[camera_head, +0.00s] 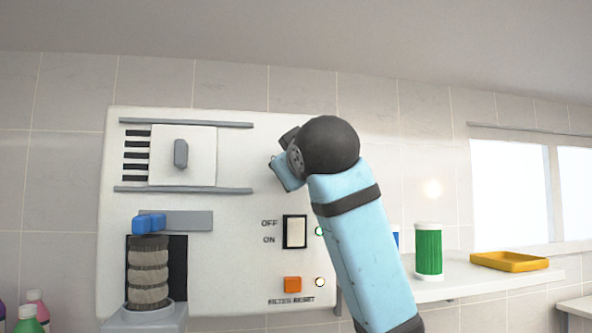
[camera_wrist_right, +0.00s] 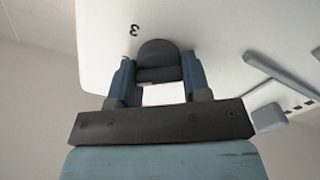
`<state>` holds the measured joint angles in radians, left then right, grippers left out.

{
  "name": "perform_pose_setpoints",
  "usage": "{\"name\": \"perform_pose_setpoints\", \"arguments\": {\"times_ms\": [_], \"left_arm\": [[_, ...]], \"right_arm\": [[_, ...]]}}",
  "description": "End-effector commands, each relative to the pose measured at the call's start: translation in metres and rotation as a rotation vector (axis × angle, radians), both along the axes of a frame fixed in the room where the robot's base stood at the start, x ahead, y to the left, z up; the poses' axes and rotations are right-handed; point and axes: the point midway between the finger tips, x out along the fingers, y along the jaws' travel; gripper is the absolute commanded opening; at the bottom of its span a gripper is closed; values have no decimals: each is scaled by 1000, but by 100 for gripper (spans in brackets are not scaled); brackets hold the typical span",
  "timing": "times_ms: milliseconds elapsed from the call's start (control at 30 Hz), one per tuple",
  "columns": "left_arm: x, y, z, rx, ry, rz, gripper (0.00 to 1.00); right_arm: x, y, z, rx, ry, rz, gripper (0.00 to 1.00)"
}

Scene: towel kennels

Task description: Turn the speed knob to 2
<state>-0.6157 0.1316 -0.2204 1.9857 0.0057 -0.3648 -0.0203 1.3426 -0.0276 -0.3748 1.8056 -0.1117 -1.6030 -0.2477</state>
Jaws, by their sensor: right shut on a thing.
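The speed knob (camera_wrist_right: 158,55) is dark and round-topped, and it sits on the white panel (camera_head: 215,270) in the right wrist view. My right gripper (camera_wrist_right: 158,76) is shut on it, with one blue finger on each side. A printed 3 (camera_wrist_right: 134,30) shows on the panel just left of the knob; other marks of the dial are out of view or hidden. In the head view my right arm reaches up to the panel's upper right and covers the knob area. My left gripper is not in view.
The panel also has a grey slider handle (camera_head: 181,154), an OFF/ON switch (camera_head: 295,231) and an orange filter reset button (camera_head: 292,284). A blue clip-like piece (camera_head: 149,223) sits above a ribbed column (camera_head: 149,270). A green canister (camera_head: 428,250) and yellow tray (camera_head: 509,261) stand on the right shelf.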

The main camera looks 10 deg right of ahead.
Motion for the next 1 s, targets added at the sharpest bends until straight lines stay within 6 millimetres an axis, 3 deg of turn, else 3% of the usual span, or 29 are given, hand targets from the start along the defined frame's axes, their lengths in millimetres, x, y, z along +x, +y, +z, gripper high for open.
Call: {"name": "perform_pose_setpoints", "arguments": {"times_ms": [733,767,833,1000], "left_arm": [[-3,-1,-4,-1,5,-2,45],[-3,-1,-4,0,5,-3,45],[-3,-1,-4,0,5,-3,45],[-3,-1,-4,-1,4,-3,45]], "right_arm": [[0,0,-2,81,4,1,20],[0,0,-2,81,4,1,51],[0,0,-1,81,2,1,67],[0,0,-1,81,1,0,69]]}}
